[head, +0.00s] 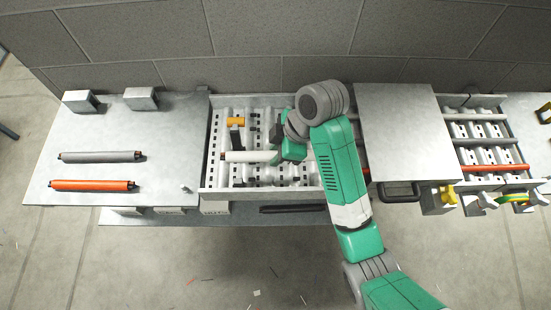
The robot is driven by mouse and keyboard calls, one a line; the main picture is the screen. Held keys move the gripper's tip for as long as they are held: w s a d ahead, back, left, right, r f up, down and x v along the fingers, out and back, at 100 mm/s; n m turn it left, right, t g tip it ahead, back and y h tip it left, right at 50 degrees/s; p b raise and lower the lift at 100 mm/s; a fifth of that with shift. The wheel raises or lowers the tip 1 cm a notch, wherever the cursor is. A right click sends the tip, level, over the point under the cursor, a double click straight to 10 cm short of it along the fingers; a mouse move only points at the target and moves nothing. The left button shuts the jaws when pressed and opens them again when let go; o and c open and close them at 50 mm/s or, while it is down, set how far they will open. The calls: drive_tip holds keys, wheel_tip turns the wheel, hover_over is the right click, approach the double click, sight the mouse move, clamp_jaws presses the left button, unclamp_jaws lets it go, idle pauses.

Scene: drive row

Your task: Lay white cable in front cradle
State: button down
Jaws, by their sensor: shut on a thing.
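The white cable (245,156) is a short thick white rod with a dark end at its left. It lies level, left to right, at or above the middle of the open perforated metal tray (206,180). My gripper (279,153) is shut on its right part, and my green arm reaches in from the lower right. The cradles are pale and hard to tell apart; I cannot tell whether the cable touches one. The right end of the cable and the right side of the tray are hidden by my gripper and arm.
A grey rod (100,156) and an orange-red rod (92,185) lie on the left metal table (60,130). A small orange piece (236,122) is at the tray's back left. A metal cover (400,130) stands right of my arm. A black bar (292,209) lies before the tray.

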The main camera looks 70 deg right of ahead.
sight(272, 171)
wheel_tip(272, 171, down, 3)
drive_tip(key=shift+f+b, duration=0.2)
drive_tip(key=shift+b, duration=0.45)
drive_tip(key=shift+f+p, duration=0.25)
drive_tip(key=shift+p, duration=0.25)
drive_tip(key=shift+f, duration=1.95)
drive_tip(key=c, duration=1.2)
unclamp_jaws()
drive_tip(key=shift+o, duration=0.2)
drive_tip(key=p+v, duration=0.6)
drive_tip(key=v, duration=0.5)
drive_tip(key=shift+r+p, duration=0.3)
drive_tip(key=shift+r, duration=0.05)
drive_tip(key=shift+s+r+p, duration=0.25)
drive_tip(key=shift+r+p, duration=0.05)
drive_tip(key=shift+p, duration=0.05)
